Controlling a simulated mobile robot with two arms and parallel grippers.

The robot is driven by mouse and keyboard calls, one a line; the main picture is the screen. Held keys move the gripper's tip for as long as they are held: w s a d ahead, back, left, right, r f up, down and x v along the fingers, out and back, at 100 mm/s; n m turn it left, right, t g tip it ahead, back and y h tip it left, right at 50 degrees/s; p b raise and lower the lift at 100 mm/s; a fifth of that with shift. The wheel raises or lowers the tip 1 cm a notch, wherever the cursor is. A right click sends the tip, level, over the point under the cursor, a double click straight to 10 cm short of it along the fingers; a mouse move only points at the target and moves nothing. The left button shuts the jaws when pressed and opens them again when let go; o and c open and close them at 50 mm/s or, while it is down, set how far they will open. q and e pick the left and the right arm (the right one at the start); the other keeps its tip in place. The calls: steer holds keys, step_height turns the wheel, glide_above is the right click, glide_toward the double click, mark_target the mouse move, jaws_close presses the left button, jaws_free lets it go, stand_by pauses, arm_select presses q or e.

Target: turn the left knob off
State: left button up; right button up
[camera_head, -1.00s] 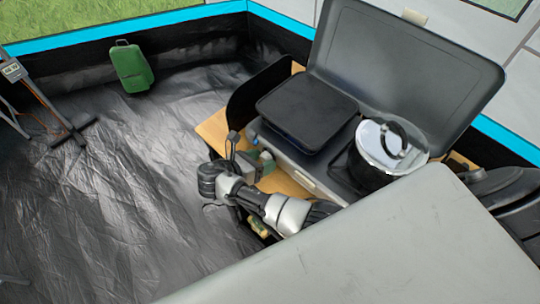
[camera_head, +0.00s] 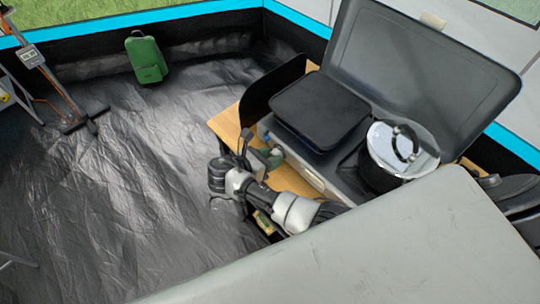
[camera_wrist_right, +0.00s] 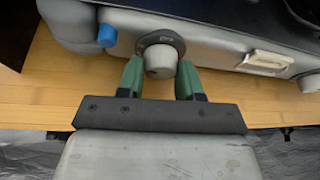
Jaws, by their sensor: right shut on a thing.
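The camping stove (camera_head: 322,178) stands with its lid open, its front edge facing my right arm. In the right wrist view, the left knob (camera_wrist_right: 160,59), a grey cylinder on a dark round base, sits on the stove's front beside a blue part. My right gripper (camera_wrist_right: 160,78) has its green fingers on either side of this knob, shut on it. In the head view, the right gripper (camera_head: 273,157) is at the stove's front left, and the knob is hard to make out. A second knob (camera_wrist_right: 309,82) shows at the wrist view's right edge. My left gripper is not in view.
A black griddle (camera_head: 320,110) and a lidded pot (camera_head: 400,150) sit on the stove. A wooden table (camera_head: 228,124) supports it. A metal latch (camera_wrist_right: 265,61) lies between the knobs.

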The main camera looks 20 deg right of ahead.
steer(key=shift+d+m+t+y+p, duration=0.15)
steer(key=shift+m+t+y+p, duration=0.15)
steer(key=shift+m+t+p, duration=0.5)
steer(key=shift+s+m+t+p, duration=0.1)
steer(key=shift+m+t+p, duration=0.5)
steer(key=shift+m, duration=0.6)
steer(key=o, duration=0.9)
steer(key=shift+d, duration=0.1)
steer(key=b+v, duration=0.2)
steer(key=v, duration=0.8)
steer(key=shift+s+a+r, duration=0.25)
